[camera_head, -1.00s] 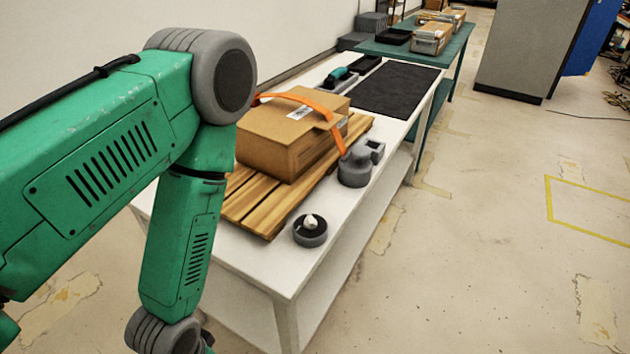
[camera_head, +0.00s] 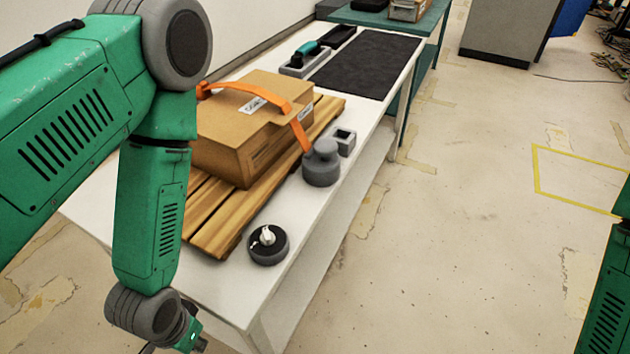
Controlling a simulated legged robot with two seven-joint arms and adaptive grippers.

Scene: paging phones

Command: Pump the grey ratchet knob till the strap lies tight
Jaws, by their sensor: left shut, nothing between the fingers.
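The grey ratchet knob (camera_head: 321,163) stands on the white table beside the pallet's right edge. The orange strap (camera_head: 297,130) runs from it over the cardboard box (camera_head: 255,130) and arches above the box top, with a visible gap. The box sits on a slatted wooden pallet (camera_head: 215,228). My left gripper (camera_head: 192,342) is at the bottom edge, low at the table's near left, well away from the knob. It is shut and empty, with its tips hardly visible. My right gripper is out of view; only part of my right arm shows at the right edge.
A round black dish (camera_head: 268,245) with a white item is near the table's front. A small grey square holder (camera_head: 343,141) stands by the knob. A black mat (camera_head: 368,64) and a grey tray (camera_head: 303,62) with a teal-handled tool lie farther back. The floor at right is clear.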

